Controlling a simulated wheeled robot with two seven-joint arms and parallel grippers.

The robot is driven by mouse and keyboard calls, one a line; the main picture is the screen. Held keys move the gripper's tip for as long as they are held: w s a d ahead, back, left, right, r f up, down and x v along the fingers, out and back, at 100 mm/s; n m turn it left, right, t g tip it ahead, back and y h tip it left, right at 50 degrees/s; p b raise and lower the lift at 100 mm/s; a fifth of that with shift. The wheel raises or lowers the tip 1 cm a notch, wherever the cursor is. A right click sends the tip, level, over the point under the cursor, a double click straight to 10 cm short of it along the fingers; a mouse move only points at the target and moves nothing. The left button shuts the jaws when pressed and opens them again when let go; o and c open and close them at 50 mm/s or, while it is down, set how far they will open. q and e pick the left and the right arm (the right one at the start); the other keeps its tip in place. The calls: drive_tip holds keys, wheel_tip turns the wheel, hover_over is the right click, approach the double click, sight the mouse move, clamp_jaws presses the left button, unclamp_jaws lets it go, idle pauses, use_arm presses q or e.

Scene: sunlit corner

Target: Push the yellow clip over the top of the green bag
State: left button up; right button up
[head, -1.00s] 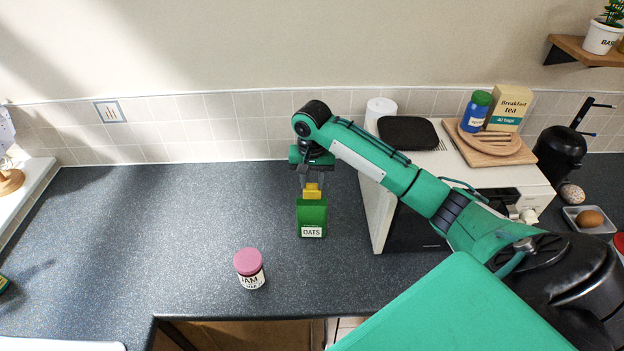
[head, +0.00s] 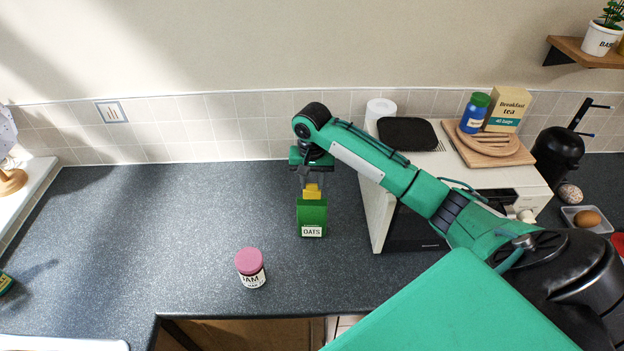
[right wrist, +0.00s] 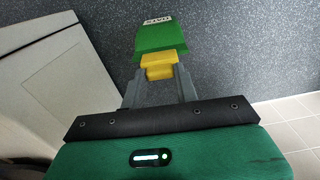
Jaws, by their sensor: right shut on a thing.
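The green bag (head: 312,216), labelled OATS, stands upright on the dark countertop. The yellow clip (head: 312,192) is at the top of the bag. My right gripper (head: 312,183) points down from above and is shut on the clip. In the right wrist view, the two grey fingers (right wrist: 160,80) hold the yellow clip (right wrist: 158,66) between them, and the green bag (right wrist: 160,38) lies directly beyond it. The clip appears to touch the top of the bag; how far it sits over the edge I cannot tell. My left gripper is not in view.
A jam jar with a pink lid (head: 250,266) stands in front and left of the bag. A white microwave (head: 374,205) stands close on the right, under my right arm. The counter (head: 180,230) to the left is mostly clear.

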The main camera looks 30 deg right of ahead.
drive_tip(key=shift+f, duration=1.35)
idle(1.5)
drive_tip(key=o, duration=1.6)
drive_tip(key=shift+r, duration=3.5)
